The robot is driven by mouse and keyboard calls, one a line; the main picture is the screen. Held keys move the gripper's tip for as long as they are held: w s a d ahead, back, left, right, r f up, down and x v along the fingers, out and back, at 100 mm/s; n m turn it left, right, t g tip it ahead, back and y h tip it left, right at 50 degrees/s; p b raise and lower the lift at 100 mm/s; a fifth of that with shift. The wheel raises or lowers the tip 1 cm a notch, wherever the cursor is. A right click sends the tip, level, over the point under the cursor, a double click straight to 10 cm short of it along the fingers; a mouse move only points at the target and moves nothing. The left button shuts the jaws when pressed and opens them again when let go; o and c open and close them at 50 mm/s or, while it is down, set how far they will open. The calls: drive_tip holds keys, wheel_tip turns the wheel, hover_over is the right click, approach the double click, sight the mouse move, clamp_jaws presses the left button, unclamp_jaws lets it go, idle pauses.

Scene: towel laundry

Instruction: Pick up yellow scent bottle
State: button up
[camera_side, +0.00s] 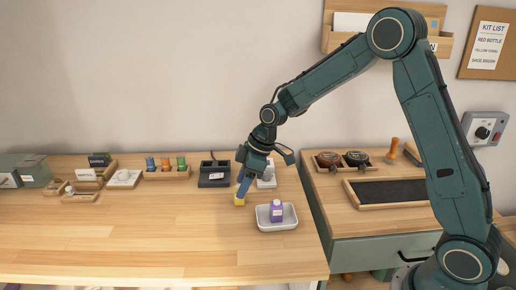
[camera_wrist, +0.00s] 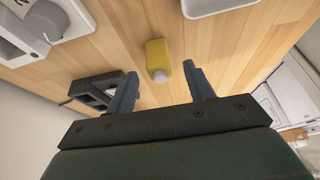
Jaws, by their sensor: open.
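The yellow scent bottle (camera_side: 239,201) stands on the wooden table, left of the white tray, partly hidden by my gripper in the side view. In the wrist view the bottle (camera_wrist: 156,55) shows a yellow body and a pale cap. My gripper (camera_wrist: 161,71) is open, with one finger on each side of the line to the bottle and nothing between them that I can see held. In the side view my gripper (camera_side: 241,187) points down at the bottle, very close to it; I cannot tell whether it touches.
A white tray (camera_side: 262,224) holding a purple bottle (camera_side: 277,212) is just right. A dark holder (camera_side: 213,176) is behind to the left, and a white-grey item (camera_side: 267,176) is behind to the right. The table's front left is clear.

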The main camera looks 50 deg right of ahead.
drive_tip(key=shift+x, duration=1.5)
drive_tip(key=c, duration=1)
